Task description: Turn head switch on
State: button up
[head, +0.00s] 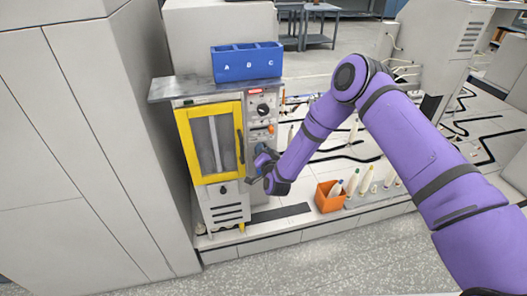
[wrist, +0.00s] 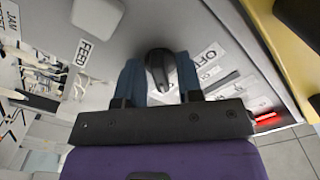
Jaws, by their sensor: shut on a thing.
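A grey machine with a yellow-framed door (head: 180,140) stands at the left of the head view. Its control panel (head: 254,124) is on the right side of its front. My gripper (head: 262,161) is at the lower part of this panel in the head view. In the wrist view, the blue fingers of my gripper (wrist: 160,78) are shut on a black switch knob (wrist: 159,62), one finger on each side. A partly covered label beside it seems to read OFF (wrist: 207,55). The knob's exact setting and whether its label says head cannot be told.
A round black knob (head: 263,109) and an orange knob (head: 271,128) sit higher on the panel. A blue bin (head: 247,75) marked A, B, C stands on top. An orange box (head: 328,201) is right of the machine. A FEED label (wrist: 83,53) shows nearby.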

dwell(0.3)
jog(key=o, duration=0.6)
jog(key=shift+c, duration=0.2)
jog(key=v, duration=1)
jog(key=shift+s, duration=0.4)
jog(key=shift+d, duration=0.1)
